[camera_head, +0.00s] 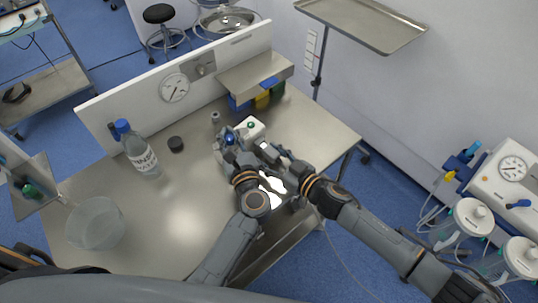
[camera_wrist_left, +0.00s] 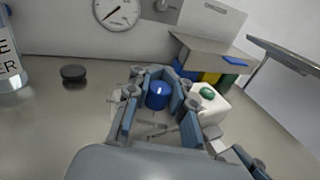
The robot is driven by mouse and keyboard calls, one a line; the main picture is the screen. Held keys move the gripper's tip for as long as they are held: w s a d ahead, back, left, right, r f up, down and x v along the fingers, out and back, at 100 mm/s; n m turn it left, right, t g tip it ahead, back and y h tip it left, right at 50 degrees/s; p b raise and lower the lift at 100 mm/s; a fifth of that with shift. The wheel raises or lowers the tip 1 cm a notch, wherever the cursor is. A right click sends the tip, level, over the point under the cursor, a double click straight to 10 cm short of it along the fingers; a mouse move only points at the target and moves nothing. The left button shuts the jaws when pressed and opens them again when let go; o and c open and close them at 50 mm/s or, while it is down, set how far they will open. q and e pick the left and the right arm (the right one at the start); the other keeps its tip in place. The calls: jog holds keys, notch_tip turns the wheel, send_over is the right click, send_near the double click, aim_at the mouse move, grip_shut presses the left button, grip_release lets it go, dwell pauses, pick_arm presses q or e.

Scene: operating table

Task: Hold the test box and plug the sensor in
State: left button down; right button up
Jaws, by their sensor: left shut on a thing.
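A white box with a green knob, seemingly the test box (camera_head: 251,128), stands on the metal table. It also shows in the left wrist view (camera_wrist_left: 208,104), just right of my left fingers. My left gripper (camera_head: 226,141) is shut on a blue cylindrical piece (camera_wrist_left: 158,96), which sits between its fingers. Whether this piece is the sensor or part of the box, I cannot tell. My right gripper (camera_head: 266,150) is at the near right side of the box, partly hidden by its own links. Its fingertips are too small to read, and contact with the box is unclear.
A bottle with a blue cap (camera_head: 140,149), a black puck (camera_head: 176,144) and a clear bowl (camera_head: 95,224) stand left on the table (camera_head: 165,215). A small grey piece (camera_head: 215,117) lies behind my left gripper. A raised shelf (camera_head: 256,73) with coloured bins stands behind.

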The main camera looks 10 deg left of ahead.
pick_arm(q)
jog(key=shift+f, duration=0.15)
pick_arm(e)
jog(key=shift+d, duration=0.15)
jog(key=shift+s+d, duration=0.2)
jog(key=shift+d, duration=0.15)
pick_arm(q)
jog(key=shift+a, duration=0.1)
pick_arm(e)
jog(key=v, duration=1.1)
jog(key=shift+s, duration=0.1)
pick_arm(q)
jog(key=c, duration=1.1)
grip_release()
pick_arm(e)
jog(key=shift+a, duration=0.1)
pick_arm(q)
jog(key=shift+s, duration=0.1)
